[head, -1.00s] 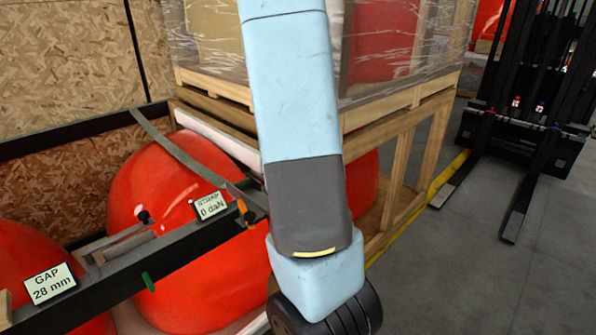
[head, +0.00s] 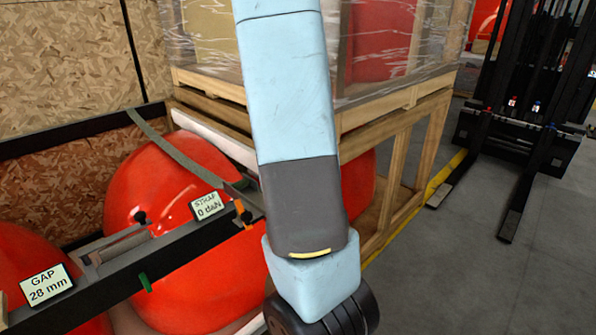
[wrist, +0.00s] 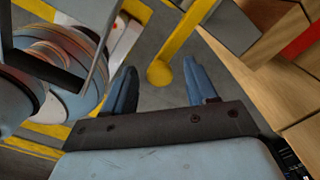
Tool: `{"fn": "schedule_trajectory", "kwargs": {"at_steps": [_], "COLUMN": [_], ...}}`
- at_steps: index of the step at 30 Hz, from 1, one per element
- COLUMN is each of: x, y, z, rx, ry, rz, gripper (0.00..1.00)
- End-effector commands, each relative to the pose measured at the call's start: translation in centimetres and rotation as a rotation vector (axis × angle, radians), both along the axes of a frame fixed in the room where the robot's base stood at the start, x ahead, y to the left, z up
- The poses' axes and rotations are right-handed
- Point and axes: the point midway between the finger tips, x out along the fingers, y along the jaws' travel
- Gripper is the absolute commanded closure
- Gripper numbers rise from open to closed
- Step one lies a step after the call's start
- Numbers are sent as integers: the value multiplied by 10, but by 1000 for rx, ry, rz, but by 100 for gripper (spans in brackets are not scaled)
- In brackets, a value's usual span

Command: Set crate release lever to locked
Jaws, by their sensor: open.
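In the wrist view my gripper (wrist: 158,66) is open, with its two blue fingers apart and nothing gripped between them. A yellow bar with a rounded end (wrist: 160,74) shows between and beyond the fingers; I cannot tell whether it is the release lever or how far off it is. In the head view the wooden crate (head: 398,165) stands behind my arm. No lever can be made out on it for certain, and my arm covers part of it. My gripper is not visible in the head view.
Red nosecones (head: 165,190) sit at the left behind a black beam (head: 115,285) with an orange piece and a green piece. Signs read GAP 28 mm (head: 47,285) and STRAP 0 daN (head: 207,205). A forklift (head: 520,130) stands at right; the grey floor (head: 450,280) before it is clear.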

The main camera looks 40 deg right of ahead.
Motion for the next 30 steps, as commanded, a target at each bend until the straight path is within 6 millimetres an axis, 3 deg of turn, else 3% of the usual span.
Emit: {"fn": "schedule_trajectory", "kwargs": {"at_steps": [5,21,30], "x": [1,3,3], "y": [0,-1,0], "z": [18,116,136], "rx": [-1,-3,0], "ry": [-4,-4,-1], "rz": [2,0,0], "gripper": [43,43,43]}}
